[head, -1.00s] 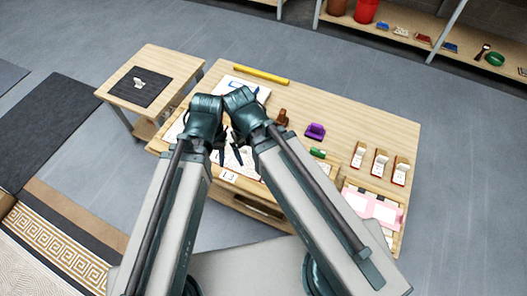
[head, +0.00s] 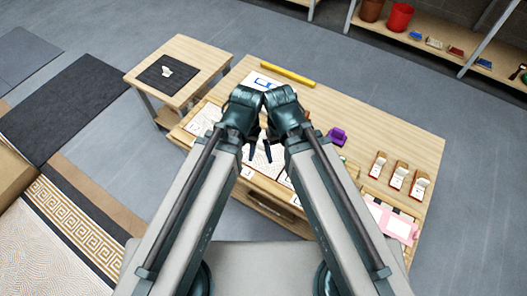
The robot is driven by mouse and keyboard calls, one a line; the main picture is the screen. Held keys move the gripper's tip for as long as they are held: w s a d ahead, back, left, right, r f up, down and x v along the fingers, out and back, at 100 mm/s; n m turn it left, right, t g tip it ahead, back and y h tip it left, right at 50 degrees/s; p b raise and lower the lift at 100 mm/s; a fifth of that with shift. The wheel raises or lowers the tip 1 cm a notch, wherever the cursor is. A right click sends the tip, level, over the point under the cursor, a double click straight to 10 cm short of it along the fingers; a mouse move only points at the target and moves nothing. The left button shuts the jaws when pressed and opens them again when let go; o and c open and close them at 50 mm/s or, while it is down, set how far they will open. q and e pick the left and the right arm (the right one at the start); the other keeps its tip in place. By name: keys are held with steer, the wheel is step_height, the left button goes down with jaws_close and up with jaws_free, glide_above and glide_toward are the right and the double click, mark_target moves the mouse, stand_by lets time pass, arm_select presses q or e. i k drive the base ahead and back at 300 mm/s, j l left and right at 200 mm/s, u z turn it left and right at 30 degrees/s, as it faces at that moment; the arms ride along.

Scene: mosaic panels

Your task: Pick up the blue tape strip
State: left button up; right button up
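A white sheet with blue lines (head: 262,81) lies at the back left of the wooden table (head: 380,128), partly behind my wrists. I cannot make out a separate blue tape strip on it. My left gripper (head: 253,152) and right gripper (head: 268,152) hang close together, pointing down over a patterned white panel (head: 262,172) near the table's front. Their fingers are dark and small, and I cannot tell whether they are open or shut. No held object shows.
A yellow bar (head: 287,75) lies along the table's back edge. A purple block (head: 337,136), several small boxes and a pink tray (head: 392,219) are at the right. A side table with a dark mat (head: 160,82) stands left. A shelf (head: 432,53) is behind.

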mark_target(261, 82)
steer(key=i+j, duration=0.1)
steer(key=j, duration=0.3)
steer(key=i+j, duration=0.15)
steer(key=j, duration=0.25)
steer(key=i+j, duration=0.1)
steer(key=j, duration=0.3)
steer(key=i+j, duration=0.15)
steer(key=j, duration=0.25)
steer(key=i+j, duration=0.1)
steer(key=j, duration=0.3)
steer(key=z, duration=2.1)
